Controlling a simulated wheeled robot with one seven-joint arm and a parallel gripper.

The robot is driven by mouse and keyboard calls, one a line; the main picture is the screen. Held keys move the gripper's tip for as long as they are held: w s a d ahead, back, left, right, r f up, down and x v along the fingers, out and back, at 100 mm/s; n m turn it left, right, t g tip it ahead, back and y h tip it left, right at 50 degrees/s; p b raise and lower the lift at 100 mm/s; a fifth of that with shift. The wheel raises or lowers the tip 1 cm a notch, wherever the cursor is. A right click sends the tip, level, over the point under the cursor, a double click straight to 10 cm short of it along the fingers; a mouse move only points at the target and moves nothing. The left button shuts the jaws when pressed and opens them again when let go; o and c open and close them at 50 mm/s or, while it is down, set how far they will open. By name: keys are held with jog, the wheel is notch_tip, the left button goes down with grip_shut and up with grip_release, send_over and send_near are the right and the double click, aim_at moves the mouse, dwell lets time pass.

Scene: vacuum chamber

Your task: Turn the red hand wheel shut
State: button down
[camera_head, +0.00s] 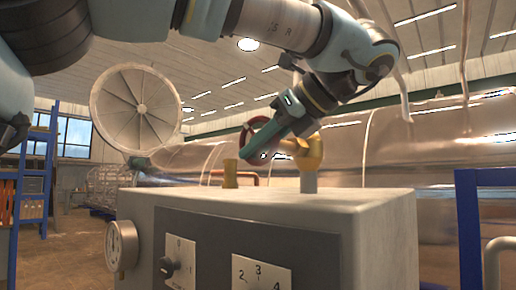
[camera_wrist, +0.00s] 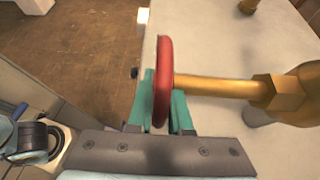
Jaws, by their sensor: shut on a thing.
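The red hand wheel (camera_wrist: 164,75) stands edge-on in the wrist view, on the end of a brass stem (camera_wrist: 215,87) that runs right to a brass valve body (camera_wrist: 293,92). My gripper (camera_wrist: 165,105) has a green finger on each side of the wheel's rim and is shut on it. In the head view the red wheel (camera_head: 249,136) shows behind my gripper (camera_head: 255,155), above the top of the grey cabinet. The brass valve (camera_head: 308,150) stands on a grey post there. Part of the wheel is hidden by the fingers.
The grey cabinet (camera_head: 330,203) carries a gauge (camera_head: 122,246), a knob (camera_head: 168,267) and a numbered dial plate (camera_head: 262,272). A short brass fitting (camera_head: 230,173) stands on its top. A large metal chamber (camera_head: 440,150) lies behind. A blue post (camera_head: 468,230) stands at right.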

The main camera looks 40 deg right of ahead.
jog(key=t, duration=0.3)
jog(key=shift+w+t+y, duration=0.1)
jog(key=shift+t+y, duration=0.2)
jog(key=shift+w+r+t+y, duration=0.1)
jog(key=shift+t+y, duration=0.2)
jog(key=shift+t, duration=0.6)
jog(key=shift+w+r+t+y, duration=0.1)
jog(key=shift+t+y, duration=0.2)
jog(key=shift+t, duration=0.6)
jog(key=c, duration=0.8)
grip_release()
jog(key=shift+a, duration=0.1)
jog(key=shift+c, duration=0.2)
